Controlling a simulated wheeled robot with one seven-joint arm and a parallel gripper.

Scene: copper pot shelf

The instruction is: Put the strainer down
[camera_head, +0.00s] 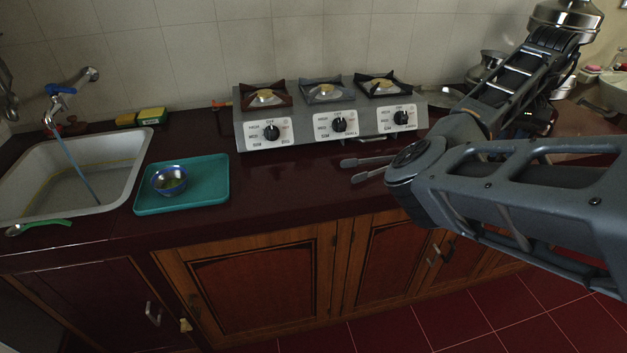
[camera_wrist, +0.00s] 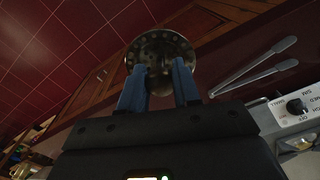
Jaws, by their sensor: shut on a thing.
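The strainer (camera_wrist: 161,42) is a round metal disc with holes, seen in the wrist view just beyond my fingertips. My gripper (camera_wrist: 159,82) has two blue fingers, one on each side of the strainer's near part, and is shut on it. The strainer is in front of the cabinet doors and counter edge in that view; its height above the counter cannot be told. In the head view my arm covers the right side, and I cannot make out the strainer or the fingers there.
Metal tongs (camera_head: 366,162) lie on the dark red counter (camera_head: 280,185), also in the wrist view (camera_wrist: 256,67). Behind is a three-burner stove (camera_head: 330,122). A teal tray (camera_head: 208,193) holds a small bowl (camera_head: 169,181). A sink (camera_head: 85,170) is at left. Counter between tray and tongs is clear.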

